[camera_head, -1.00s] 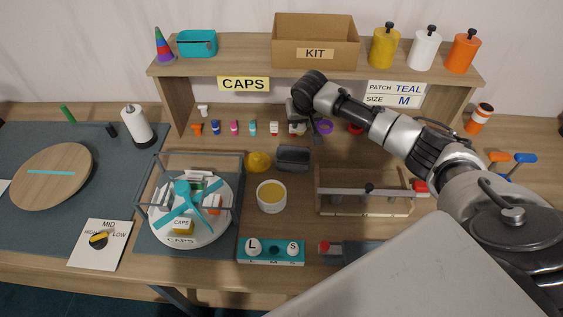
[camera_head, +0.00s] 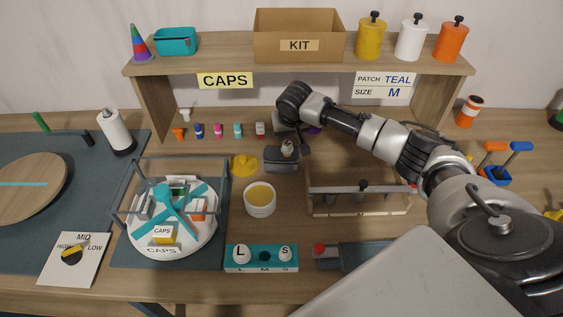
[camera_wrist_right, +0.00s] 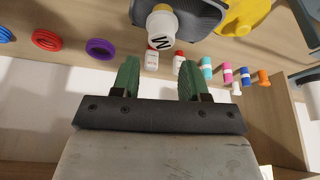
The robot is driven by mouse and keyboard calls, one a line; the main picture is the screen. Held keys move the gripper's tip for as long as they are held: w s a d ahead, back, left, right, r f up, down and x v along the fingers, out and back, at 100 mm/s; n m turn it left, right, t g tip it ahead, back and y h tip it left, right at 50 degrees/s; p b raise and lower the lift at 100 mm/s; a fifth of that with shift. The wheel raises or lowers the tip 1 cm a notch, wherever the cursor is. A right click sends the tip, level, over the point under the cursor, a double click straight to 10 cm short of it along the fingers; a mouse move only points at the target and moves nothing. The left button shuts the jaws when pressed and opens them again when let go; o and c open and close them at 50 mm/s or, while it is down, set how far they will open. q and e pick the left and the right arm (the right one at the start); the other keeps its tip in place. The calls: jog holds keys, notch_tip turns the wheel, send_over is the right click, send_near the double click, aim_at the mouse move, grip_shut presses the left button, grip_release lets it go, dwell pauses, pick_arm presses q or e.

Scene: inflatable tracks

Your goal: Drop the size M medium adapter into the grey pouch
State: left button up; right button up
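The white size M adapter (camera_head: 288,148), with a tan end, is at the grey pouch (camera_head: 282,161), just below my right gripper (camera_head: 291,136). In the right wrist view the adapter (camera_wrist_right: 161,27), marked M, overlaps the dark grey pouch (camera_wrist_right: 198,14). My right gripper (camera_wrist_right: 157,68) is open there, its green fingers apart, with the adapter beyond the fingertips and touching neither. I cannot tell whether the adapter is falling or resting in the pouch opening. My left gripper is not in view.
A yellow pouch (camera_head: 244,166) and a bowl (camera_head: 260,199) are close to the grey pouch. A teal holder (camera_head: 262,266) carries L and S adapters around an empty M place. A wooden rack (camera_head: 358,209) stands right; a caged turntable (camera_head: 170,240) stands left.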

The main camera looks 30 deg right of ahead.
jog(key=shift+o, duration=1.2)
jog(key=b+v, duration=0.1)
jog(key=v, duration=0.9)
jog(key=shift+s+r+b, duration=0.15)
jog(key=shift+r+b, duration=0.15)
jog(key=shift+r, duration=0.1)
jog(key=shift+f, duration=0.1)
